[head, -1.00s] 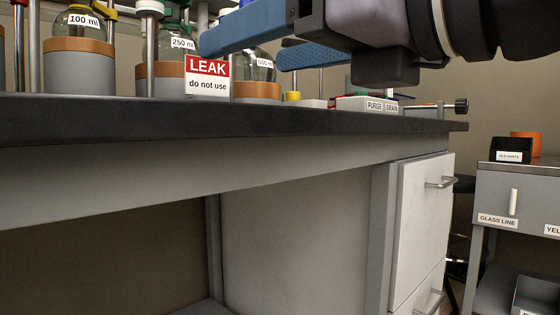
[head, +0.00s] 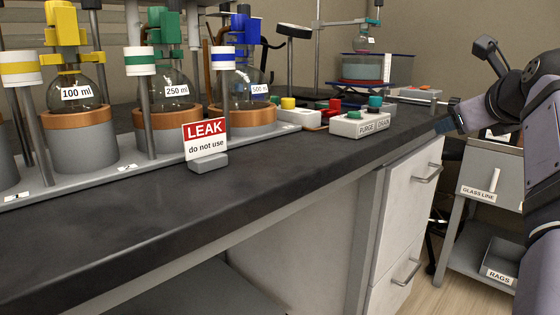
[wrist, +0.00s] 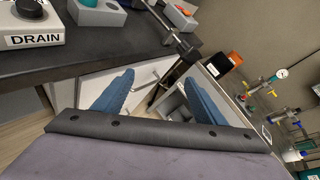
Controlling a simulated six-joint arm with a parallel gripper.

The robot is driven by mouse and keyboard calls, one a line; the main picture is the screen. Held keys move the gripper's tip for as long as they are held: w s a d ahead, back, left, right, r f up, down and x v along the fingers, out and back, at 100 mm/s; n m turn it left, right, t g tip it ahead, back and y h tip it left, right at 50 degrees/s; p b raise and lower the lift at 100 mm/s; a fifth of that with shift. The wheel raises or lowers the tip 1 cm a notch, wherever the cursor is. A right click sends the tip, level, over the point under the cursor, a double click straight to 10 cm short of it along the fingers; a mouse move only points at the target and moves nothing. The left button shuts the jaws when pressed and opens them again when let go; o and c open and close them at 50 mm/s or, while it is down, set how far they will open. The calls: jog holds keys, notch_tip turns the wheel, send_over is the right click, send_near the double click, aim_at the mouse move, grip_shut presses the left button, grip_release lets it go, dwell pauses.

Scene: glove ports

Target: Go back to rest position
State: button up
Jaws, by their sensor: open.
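My gripper (wrist: 160,84) is open and empty in the wrist view, its two blue fingers apart with the drawers and floor beyond them. In the head view, my arm is at the right edge and a blue finger (head: 445,125) shows by the bench's right end; the rest of the gripper is mostly hidden. A red and white LEAK "do not use" sign (head: 205,139) stands upright on its grey base on the bench, in front of the 250 ml flask (head: 176,90). My gripper is well apart from it.
The dark bench top (head: 120,220) is clear at the front. The 100 ml flask (head: 76,94) and 500 ml flask (head: 259,89) flank the middle one. A PURGE/DRAIN button box (head: 363,122) sits near the bench's right end. A GLASS LINE cart (head: 485,178) stands to the right.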

jog(key=s+a+f+n+g+y+p, duration=0.15)
jog(key=a+f+n+g+p, duration=0.3)
jog(key=f+n, duration=0.5)
jog(key=s+a+f+n+g+y+p, duration=0.1)
jog(key=s+a+f+n+g+p, duration=0.15)
jog(key=a+f+n+p, duration=0.65)
jog(key=s+a+f+n+g+p, duration=0.35)
jog(key=s+f+n, duration=0.45)
jog(key=s, duration=0.4)
jog(key=s+a+f+n+g+p, duration=0.2)
jog(key=s+a+f+n+g, duration=0.15)
jog(key=s+f+n, duration=0.5)
notch_tip(320, 180, up, 38)
jog(key=s+m+p, duration=0.1)
jog(key=s+p, duration=0.1)
jog(key=p, duration=3.5)
jog(key=shift+s+a+f+t+y, duration=0.2)
jog(key=shift+s+a+t+y, duration=0.1)
jog(key=shift+s+y, duration=0.05)
